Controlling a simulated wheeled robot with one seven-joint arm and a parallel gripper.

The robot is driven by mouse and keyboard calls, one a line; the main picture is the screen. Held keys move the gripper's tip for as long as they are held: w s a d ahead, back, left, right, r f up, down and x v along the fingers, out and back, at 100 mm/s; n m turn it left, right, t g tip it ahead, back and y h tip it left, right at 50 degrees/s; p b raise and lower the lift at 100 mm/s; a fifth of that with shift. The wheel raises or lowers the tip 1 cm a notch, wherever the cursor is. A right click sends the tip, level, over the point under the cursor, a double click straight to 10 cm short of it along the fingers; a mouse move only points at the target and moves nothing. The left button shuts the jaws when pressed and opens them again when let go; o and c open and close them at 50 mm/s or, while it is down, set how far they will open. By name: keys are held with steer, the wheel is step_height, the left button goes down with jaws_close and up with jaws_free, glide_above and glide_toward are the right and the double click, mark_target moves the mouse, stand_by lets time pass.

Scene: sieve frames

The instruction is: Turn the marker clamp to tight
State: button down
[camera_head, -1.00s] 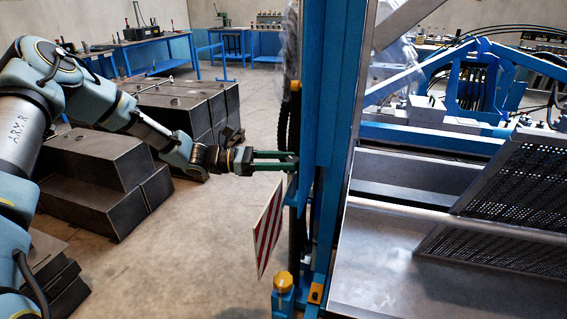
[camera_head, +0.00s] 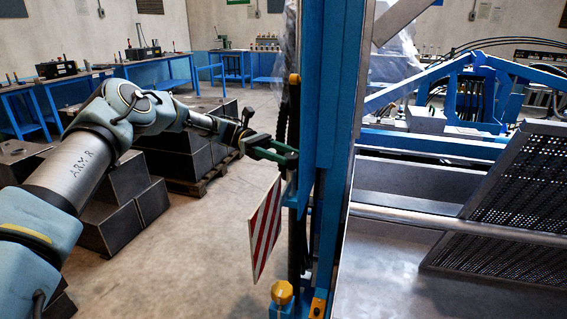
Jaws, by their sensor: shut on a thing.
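The marker is a red-and-white striped board (camera_head: 266,229) hanging at the left side of a blue upright post (camera_head: 341,90). My gripper (camera_head: 290,159) reaches in from the left with green fingers. Its tips are at the post, just above the top of the board, and shut on what appears to be the marker clamp there. The fingers slope down to the right. The clamp itself is small and mostly hidden by the fingertips, so its exact turn cannot be read.
A yellow knob (camera_head: 282,292) sits low on the post. A perforated metal screen (camera_head: 510,205) and steel trough fill the right. Dark metal blocks (camera_head: 125,205) stand behind my arm. Blue workbenches (camera_head: 150,72) line the back wall. Bare floor lies left of the board.

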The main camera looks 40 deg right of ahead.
steer(key=shift+m+y, duration=0.3)
steer(key=shift+y, duration=0.2)
steer(key=shift+c, duration=1.4)
jaws_free()
